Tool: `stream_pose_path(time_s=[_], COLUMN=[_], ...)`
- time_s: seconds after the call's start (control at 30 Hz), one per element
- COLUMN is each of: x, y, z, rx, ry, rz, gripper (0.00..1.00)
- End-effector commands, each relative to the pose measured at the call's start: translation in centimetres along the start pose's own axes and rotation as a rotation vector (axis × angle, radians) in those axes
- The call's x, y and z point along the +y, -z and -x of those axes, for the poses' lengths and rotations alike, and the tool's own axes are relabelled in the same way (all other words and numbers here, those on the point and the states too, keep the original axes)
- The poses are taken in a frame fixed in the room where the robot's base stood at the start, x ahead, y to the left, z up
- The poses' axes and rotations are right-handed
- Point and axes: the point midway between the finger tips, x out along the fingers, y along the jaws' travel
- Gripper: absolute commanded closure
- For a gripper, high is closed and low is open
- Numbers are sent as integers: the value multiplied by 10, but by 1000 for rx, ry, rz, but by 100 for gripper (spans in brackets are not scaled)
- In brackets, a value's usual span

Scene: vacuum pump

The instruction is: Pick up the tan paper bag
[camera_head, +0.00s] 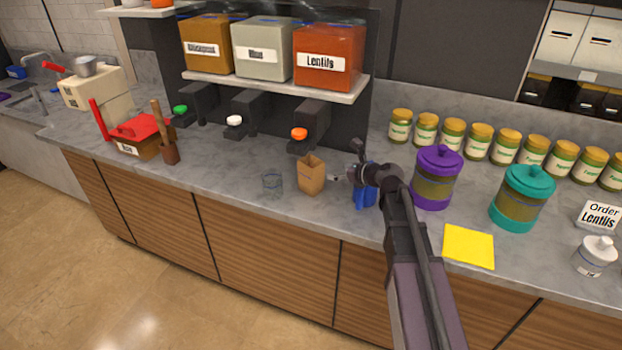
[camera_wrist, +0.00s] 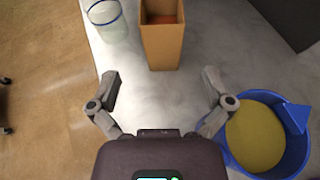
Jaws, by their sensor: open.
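The tan paper bag (camera_head: 312,177) stands upright and open-topped on the grey counter, below the dispenser with the orange knob. In the wrist view the bag (camera_wrist: 163,42) is just beyond my fingertips, roughly centred between them, with something reddish visible inside. My gripper (camera_wrist: 160,82) is open and empty, its two fingers spread wide on the near side of the bag. In the head view my gripper (camera_head: 345,180) is just right of the bag, partly hidden by my wrist.
A clear glass (camera_head: 272,182) stands left of the bag. A blue container (camera_wrist: 265,135) with yellowish contents sits close to my right finger. A purple-lidded jar (camera_head: 436,178), a teal-lidded jar (camera_head: 522,198) and a yellow sheet (camera_head: 468,247) are to the right.

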Motion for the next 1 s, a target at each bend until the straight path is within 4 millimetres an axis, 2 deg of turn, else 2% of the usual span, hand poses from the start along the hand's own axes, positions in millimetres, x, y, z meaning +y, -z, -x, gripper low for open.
stream_pose_path(time_s=[0.03,0.2,0.4,0.87,1.0], x=[-2,-2,-1,0,-2], y=[2,2,1,0,2], z=[-11,-37,-56,-59,-67], rx=[0,0,0,0,0], ry=[-1,-1,0,0,0], rz=[1,0,1,0,0], gripper=[0,0,0,0,0])
